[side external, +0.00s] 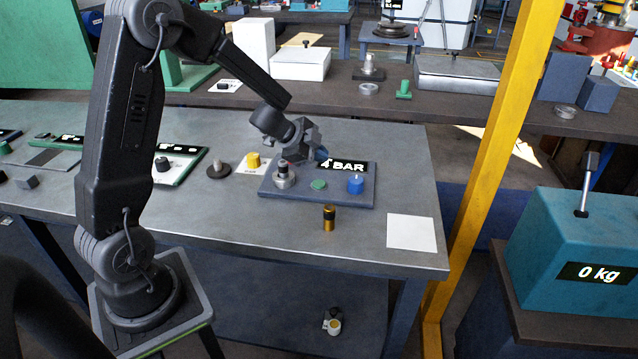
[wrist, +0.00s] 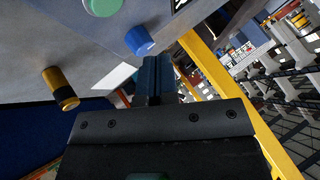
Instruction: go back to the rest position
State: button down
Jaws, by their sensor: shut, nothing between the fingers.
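My gripper (side external: 318,153) is over the back of the blue-grey control panel (side external: 335,195), close to its "4 BAR" display (side external: 347,166). The panel carries a grey knob (side external: 284,180) at left, a green button (side external: 318,184) and a blue knob (side external: 356,184). In the wrist view my gripper's fingers (wrist: 153,78) lie together with nothing between them. The blue knob (wrist: 139,41) appears just beyond them, and the green button (wrist: 103,6) is cut by the top edge. Whether the fingers touch the panel cannot be told.
A gold and black cylinder (side external: 329,218) stands in front of the panel; it also shows in the wrist view (wrist: 61,89). A white square (side external: 411,233) lies at the table's right. A yellow post (side external: 497,150) rises beside the table. A teal "0 kg" machine (side external: 575,245) stands at right.

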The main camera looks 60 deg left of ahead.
jog(key=s+d+r+n+t+y, duration=0.1)
jog(key=s+d+r+n+y, duration=0.2)
jog(key=r, duration=0.4)
jog(key=s+d+r+n+y, duration=0.2)
jog(key=s+r+n+y, duration=0.15)
jog(key=r, duration=0.35)
jog(key=s+d+n+g+h, duration=0.2)
jog(key=s+d, duration=0.4)
jog(key=s, duration=0.3)
jog(key=s+d+n+g+h, duration=0.2)
jog(key=s+d, duration=0.4)
jog(key=s, duration=0.3)
jog(key=shift+s+r+h, duration=0.15)
jog(key=shift+s+h, duration=0.25)
jog(key=shift+h, duration=0.15)
